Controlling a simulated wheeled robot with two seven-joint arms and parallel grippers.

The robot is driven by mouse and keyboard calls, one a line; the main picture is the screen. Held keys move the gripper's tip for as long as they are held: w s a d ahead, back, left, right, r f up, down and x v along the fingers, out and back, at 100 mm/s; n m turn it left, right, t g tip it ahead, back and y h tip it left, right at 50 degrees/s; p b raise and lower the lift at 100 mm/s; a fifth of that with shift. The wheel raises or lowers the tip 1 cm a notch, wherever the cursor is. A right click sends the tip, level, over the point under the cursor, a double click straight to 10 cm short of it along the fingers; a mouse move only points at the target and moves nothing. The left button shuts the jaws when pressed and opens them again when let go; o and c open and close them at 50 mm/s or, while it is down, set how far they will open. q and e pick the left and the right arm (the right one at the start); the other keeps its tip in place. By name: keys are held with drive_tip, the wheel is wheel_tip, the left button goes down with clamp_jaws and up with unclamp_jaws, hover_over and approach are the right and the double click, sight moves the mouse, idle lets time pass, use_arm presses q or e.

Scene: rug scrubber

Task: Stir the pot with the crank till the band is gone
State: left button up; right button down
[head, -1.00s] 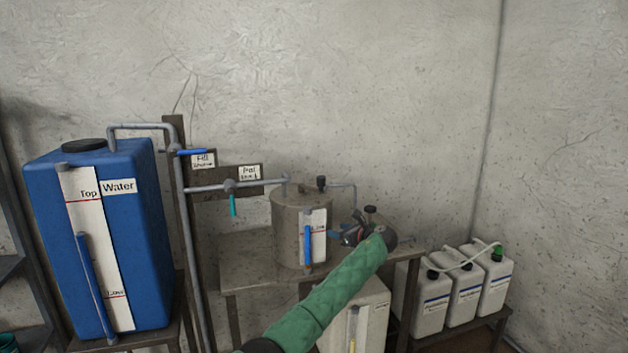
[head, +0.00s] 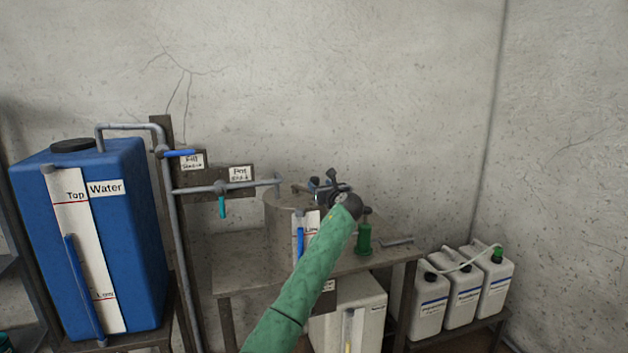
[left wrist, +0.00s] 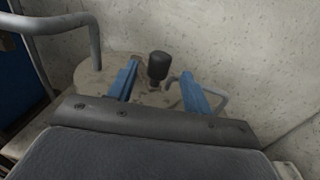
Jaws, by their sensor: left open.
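The pot (head: 280,215) is a beige cylinder on a bench, partly hidden behind my left arm in the head view. My left gripper (head: 317,186) is over the pot's top. In the left wrist view the pot's lid (left wrist: 95,75) shows below the blue fingers of my open left gripper (left wrist: 159,74). The crank's black knob (left wrist: 158,66) stands upright between the fingers, with a gap on both sides. The crank is hidden behind my gripper in the head view. I cannot make out a band. My right gripper is not in view.
A blue water tank (head: 125,240) stands at the left. A grey pipe (head: 240,186) with a teal valve handle (head: 222,207) runs to the pot. A green bottle (head: 364,238) stands on the bench (head: 240,280). White jugs (head: 463,295) stand at the right.

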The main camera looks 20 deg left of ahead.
sight(316, 181)
use_arm(q)
drive_tip(key=p+x, duration=0.1)
drive_tip(key=x, duration=0.4)
drive_tip(key=shift+w+r+p, duration=0.1)
drive_tip(key=shift+p, duration=0.3)
drive_tip(key=shift+w+a+f, duration=0.2)
drive_tip(key=shift+w+a, duration=0.1)
drive_tip(key=shift+w, duration=0.05)
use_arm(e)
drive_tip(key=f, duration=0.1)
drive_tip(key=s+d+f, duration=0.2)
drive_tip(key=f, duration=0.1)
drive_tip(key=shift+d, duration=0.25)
use_arm(q)
clamp_jaws()
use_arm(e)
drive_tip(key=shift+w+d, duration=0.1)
